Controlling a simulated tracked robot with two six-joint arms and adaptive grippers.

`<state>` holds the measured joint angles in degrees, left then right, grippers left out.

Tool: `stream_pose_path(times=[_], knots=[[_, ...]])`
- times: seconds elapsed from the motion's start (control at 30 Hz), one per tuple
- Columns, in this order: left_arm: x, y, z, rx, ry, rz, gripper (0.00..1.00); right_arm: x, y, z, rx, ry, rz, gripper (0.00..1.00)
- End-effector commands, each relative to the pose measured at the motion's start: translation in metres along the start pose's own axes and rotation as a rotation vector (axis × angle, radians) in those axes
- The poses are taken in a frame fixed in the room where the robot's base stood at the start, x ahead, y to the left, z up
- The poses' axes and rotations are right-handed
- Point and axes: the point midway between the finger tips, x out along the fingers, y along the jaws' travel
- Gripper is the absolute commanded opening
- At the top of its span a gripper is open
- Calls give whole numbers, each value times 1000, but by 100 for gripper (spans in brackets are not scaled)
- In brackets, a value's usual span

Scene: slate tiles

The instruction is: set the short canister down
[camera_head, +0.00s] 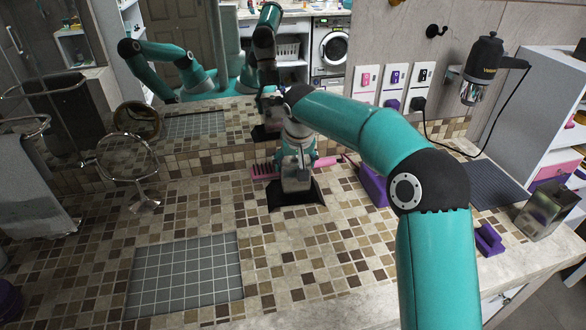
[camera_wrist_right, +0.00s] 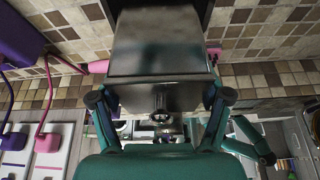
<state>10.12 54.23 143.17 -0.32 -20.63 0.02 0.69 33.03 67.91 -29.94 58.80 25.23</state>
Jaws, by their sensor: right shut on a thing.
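The short canister (camera_wrist_right: 160,45) is a grey metallic box-shaped container, held between the fingers of my right gripper (camera_wrist_right: 158,100) in the right wrist view. In the head view my right gripper (camera_head: 297,165) points down at the back middle of the counter, shut on the canister (camera_head: 296,182), which is largely hidden by the gripper. A flat black piece (camera_head: 312,196) lies directly under it. I cannot tell whether the canister touches it. My left gripper does not show directly.
A grey gridded mat (camera_head: 186,275) lies front left on the tiled counter (camera_head: 330,270). A round mirror (camera_head: 128,157) stands at left. A pink brush (camera_head: 264,170) and a purple box (camera_head: 373,187) are near the gripper. Another metal canister (camera_head: 545,210) stands at right. A wall mirror is behind.

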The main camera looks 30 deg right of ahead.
Motion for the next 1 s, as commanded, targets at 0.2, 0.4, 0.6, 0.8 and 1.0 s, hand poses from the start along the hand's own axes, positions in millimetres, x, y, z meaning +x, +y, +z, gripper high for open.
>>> stream_pose_path(times=[0.2,0.4,0.6,0.8,1.0], knots=[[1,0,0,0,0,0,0,13,0,5,0,3,0,26],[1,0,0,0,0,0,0,13,0,5,0,3,0,26],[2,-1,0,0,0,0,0,15,0,6,0,0,0,98],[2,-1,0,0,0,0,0,15,0,6,-1,0,0,100],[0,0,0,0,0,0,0,12,0,5,-1,0,0,100]])
